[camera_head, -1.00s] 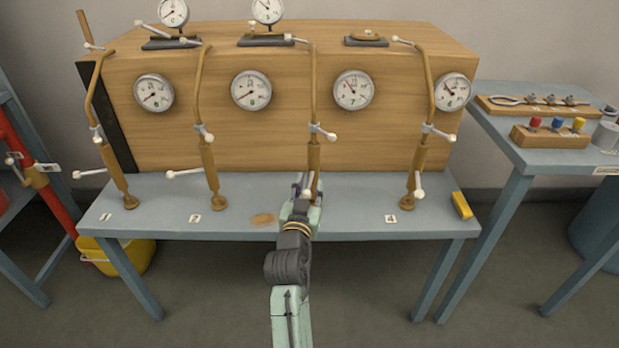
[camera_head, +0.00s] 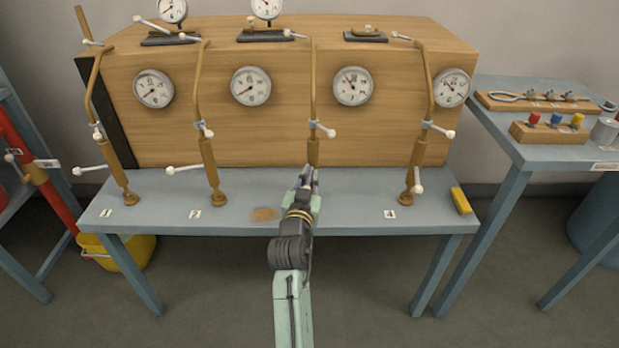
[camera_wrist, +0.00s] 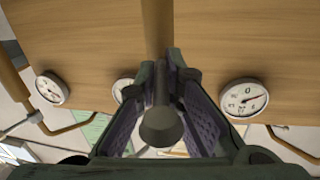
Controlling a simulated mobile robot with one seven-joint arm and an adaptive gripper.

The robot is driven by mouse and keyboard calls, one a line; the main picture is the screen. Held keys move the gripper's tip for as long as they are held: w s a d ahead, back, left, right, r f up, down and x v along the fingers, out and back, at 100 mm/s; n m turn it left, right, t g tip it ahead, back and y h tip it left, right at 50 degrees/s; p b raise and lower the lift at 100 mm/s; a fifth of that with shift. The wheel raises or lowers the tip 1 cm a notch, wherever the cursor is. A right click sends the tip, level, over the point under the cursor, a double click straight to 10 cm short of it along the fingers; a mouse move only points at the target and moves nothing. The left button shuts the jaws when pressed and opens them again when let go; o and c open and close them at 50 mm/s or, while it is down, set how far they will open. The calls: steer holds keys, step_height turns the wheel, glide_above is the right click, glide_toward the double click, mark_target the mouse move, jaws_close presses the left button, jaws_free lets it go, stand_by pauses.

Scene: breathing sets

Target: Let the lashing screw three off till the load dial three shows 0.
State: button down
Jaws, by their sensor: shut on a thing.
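The third lashing screw (camera_head: 314,150) stands upright in front of the wooden crate, a brass body with a thin tube above it. My gripper (camera_head: 306,176) is at its lower end, shut on the screw's handle. In the wrist view a dark round-ended handle (camera_wrist: 161,125) lies between the fingers of my gripper (camera_wrist: 160,108). Load dial three (camera_head: 352,87) is the white round dial on the crate, right of this screw. Its needle points up and left; the exact value is too small to read. My gripper hides most of the handle in the head view.
Screw two (camera_head: 209,165) stands to the left and screw four (camera_head: 416,165) to the right, each with side handles. A yellow block (camera_head: 461,201) lies at the right end of the blue bench (camera_head: 350,210). The bench front around my arm is mostly clear.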

steer(key=shift+a+f+b, duration=0.15)
steer(key=shift+a+b, duration=0.05)
steer(key=shift+b, duration=0.3)
stand_by(0.3)
steer(key=shift+a+h+b, duration=0.1)
steer(key=shift+h+b, duration=0.2)
steer(key=shift+b, duration=0.15)
steer(key=shift+w+a+r+m+g+h+b, duration=0.1)
steer(key=shift+w+a+m+g+h+b, duration=0.55)
steer(key=shift+m+g+h+b, duration=1.8)
steer(key=shift+w+a+r+m+g+h+b, duration=0.1)
steer(key=shift+w+a+m+g+h+b, duration=0.55)
steer(key=shift+m+g+h+b, duration=1.8)
steer(key=shift+w+a+m+g+h+b, duration=0.85)
steer(key=shift+h+b, duration=0.85)
steer(key=shift+b, duration=1.8)
steer(key=shift+s+d+m+g, duration=0.15)
steer(key=shift+s+m+g, duration=0.1)
steer(key=shift+m, duration=0.1)
steer(key=c, duration=1.7)
jaws_free()
